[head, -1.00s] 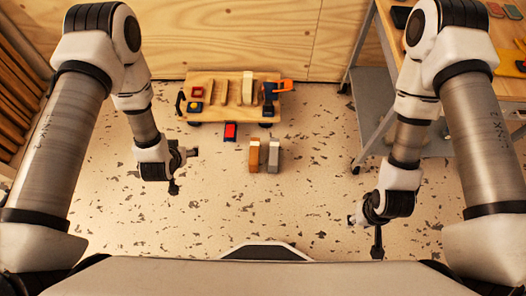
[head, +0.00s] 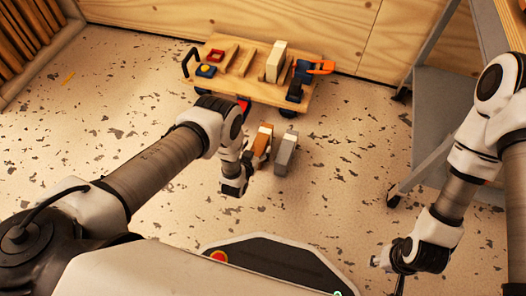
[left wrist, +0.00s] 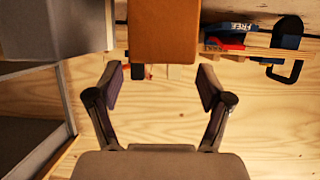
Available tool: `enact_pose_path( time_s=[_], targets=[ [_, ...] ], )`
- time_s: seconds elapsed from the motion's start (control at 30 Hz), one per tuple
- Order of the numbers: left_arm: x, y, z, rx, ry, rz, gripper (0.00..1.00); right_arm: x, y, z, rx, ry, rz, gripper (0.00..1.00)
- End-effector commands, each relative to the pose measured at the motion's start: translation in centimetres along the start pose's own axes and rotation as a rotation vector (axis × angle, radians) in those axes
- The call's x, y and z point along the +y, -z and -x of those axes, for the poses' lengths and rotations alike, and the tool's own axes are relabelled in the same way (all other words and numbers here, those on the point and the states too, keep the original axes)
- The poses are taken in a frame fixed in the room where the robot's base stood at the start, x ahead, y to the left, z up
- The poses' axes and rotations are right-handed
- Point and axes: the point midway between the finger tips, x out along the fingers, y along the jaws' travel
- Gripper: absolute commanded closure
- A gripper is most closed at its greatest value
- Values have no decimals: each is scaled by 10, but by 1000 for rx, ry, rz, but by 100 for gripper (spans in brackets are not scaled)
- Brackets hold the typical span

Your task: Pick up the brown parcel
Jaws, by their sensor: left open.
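The brown parcel (head: 261,145) stands upright on the speckled floor, a pale top on it, just left of a grey block. My left gripper (head: 247,164) is low beside its near left side, and its fingers are hard to make out in the head view. In the left wrist view, the parcel (left wrist: 163,30) fills the top middle as an orange-brown face. The open, empty fingers of my left gripper (left wrist: 160,90) point toward it, with the parcel just beyond the tips. My right gripper (head: 388,272) hangs at the lower right, away from the parcel; its jaw opening is unclear.
The grey block (head: 285,154) stands close to the parcel's right and also shows in the left wrist view (left wrist: 65,25). A low wooden cart (head: 240,88) with tools and blocks is behind. A grey shelf stand (head: 440,110) is at right.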

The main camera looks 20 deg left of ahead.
Motion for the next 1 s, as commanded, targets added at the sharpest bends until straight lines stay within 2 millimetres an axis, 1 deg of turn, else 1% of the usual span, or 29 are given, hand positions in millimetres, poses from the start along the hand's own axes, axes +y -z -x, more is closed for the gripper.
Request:
enact_pose_path(
  time_s=[0.03,0.13,0.23,0.3,0.4,0.57,0.6,0.67,0.7,0.77,0.8,0.83,1.0],
  targets=[
    [0,-3,-8,3,0,0,21,0,0,-8,0,0,0,60],
    [0,-5,-23,3,0,0,21,0,0,-20,0,0,0,60],
    [0,-10,-43,2,0,0,21,0,0,-38,0,0,0,60],
    [0,-7,-53,2,1,0,21,0,0,-42,0,0,-1,60],
    [0,-4,-60,0,1,0,21,0,0,-44,0,0,-2,60],
    [0,-2,-59,-2,1,0,21,0,0,-41,1,0,-2,60],
    [0,-2,-59,-1,1,0,28,0,0,-41,1,0,-2,60],
    [0,-2,-59,-1,1,0,49,0,0,-41,1,0,-2,60],
    [0,-2,-59,-1,1,0,63,0,0,-41,1,0,-2,60],
    [0,-2,-59,-1,1,0,85,0,0,-41,1,0,-2,60],
    [0,-2,-59,-1,1,0,99,0,0,-41,1,0,-2,60],
    [0,-2,-59,-1,1,0,100,0,0,-41,1,0,-2,60],
    [0,-1,-59,1,1,0,100,0,0,-41,1,0,-2,60]
  ],
)
